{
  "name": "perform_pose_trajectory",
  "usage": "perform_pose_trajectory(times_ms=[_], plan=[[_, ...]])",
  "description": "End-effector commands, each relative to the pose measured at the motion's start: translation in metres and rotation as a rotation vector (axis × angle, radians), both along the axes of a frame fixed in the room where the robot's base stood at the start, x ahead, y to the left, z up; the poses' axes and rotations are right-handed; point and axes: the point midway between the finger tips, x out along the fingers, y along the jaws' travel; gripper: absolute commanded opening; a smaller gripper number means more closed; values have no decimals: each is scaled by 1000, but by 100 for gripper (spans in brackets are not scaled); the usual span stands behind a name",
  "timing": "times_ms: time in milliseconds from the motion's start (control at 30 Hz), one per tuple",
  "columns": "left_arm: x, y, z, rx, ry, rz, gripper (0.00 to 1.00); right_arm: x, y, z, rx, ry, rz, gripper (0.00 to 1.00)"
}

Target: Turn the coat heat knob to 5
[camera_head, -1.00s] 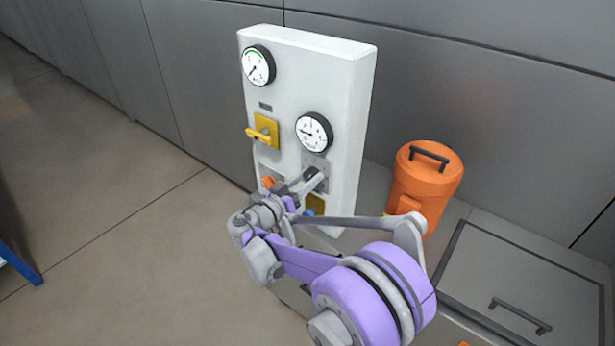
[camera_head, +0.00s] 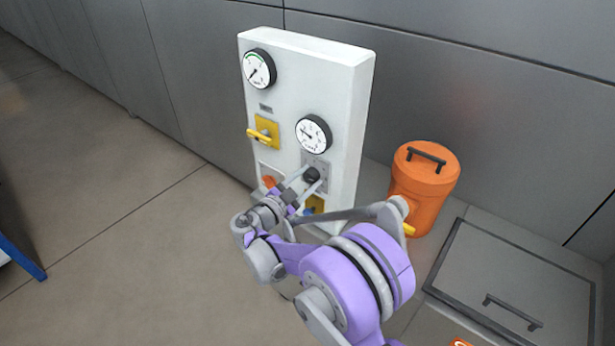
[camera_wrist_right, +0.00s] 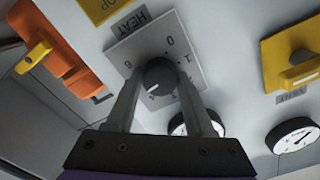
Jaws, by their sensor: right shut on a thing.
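The coat heat knob (camera_head: 312,173) is a dark round knob on a grey plate on the front of the white panel (camera_head: 350,130). In the right wrist view the knob (camera_wrist_right: 158,72) sits on a numbered dial (camera_wrist_right: 146,50) beside a HEAT label. The 0, 1 and 6 show. Its white mark points to the lower left, and the number there is hidden by a finger. My right gripper (camera_head: 307,180) is shut on the knob, one finger on each side, seen also in the right wrist view (camera_wrist_right: 157,82). My left gripper is not in view.
Two round gauges (camera_head: 259,69) (camera_head: 313,133) sit on the panel. A yellow lever (camera_head: 263,133) is left of the lower gauge; an orange control (camera_wrist_right: 62,52) is near the knob. An orange canister (camera_head: 424,190) stands right of the panel, by a grey hatch (camera_head: 515,280).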

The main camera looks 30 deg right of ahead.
Motion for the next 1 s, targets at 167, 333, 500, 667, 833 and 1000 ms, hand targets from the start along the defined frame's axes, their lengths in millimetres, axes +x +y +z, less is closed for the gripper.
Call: perform_pose_trajectory(times_ms=[167, 333, 500, 667, 833, 1000], plan=[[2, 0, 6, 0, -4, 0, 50, 0, 0, 0, 38, -89, 0, 0], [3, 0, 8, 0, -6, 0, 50, 0, 0, 0, 61, -143, 0, 0], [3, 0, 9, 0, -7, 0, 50, 0, 0, -1, 70, -167, 0, 0], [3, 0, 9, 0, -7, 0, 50, 0, 0, -1, 72, -172, 1, 0], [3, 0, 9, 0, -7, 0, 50, 0, 0, -1, 72, -172, 1, 0], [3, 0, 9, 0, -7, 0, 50, 0, 0, -1, 72, -172, 1, 67]])
